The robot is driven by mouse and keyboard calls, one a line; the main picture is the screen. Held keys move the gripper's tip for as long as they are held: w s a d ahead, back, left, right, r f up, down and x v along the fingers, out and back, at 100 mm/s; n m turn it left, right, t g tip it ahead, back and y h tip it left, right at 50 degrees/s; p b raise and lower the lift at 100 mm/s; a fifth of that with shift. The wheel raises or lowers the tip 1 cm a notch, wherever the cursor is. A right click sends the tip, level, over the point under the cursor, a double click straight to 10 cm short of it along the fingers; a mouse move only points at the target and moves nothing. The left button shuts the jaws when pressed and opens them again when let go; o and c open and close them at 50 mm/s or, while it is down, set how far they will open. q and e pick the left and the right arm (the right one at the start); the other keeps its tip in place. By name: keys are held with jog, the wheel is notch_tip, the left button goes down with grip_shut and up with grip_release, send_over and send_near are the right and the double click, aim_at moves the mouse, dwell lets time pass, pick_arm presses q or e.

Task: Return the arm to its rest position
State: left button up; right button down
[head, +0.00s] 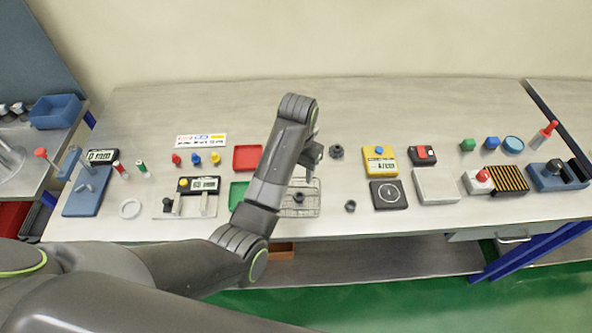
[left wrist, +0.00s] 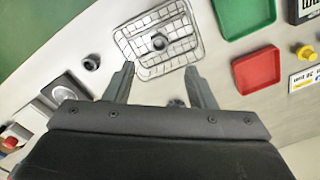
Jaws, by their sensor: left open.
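My left arm reaches in from the left over the middle of the table in the head view. My left gripper (head: 312,160) hangs over the table near the wire rack (head: 314,211). In the left wrist view the left gripper (left wrist: 162,82) has its two fingers spread, with nothing held between them. The wire rack (left wrist: 183,32) lies beyond the fingertips, with a dark knob (left wrist: 159,43) on it. Another dark knob (left wrist: 177,102) is partly hidden by the gripper's base. My right gripper is not in view.
Red (head: 247,157) and green (head: 236,194) trays lie beside the arm. Loose dark knobs lie at the back (head: 337,152) and front (head: 350,206). A yellow scale (head: 388,168), a white box (head: 436,185) and several instruments stand right. The table's back strip is clear.

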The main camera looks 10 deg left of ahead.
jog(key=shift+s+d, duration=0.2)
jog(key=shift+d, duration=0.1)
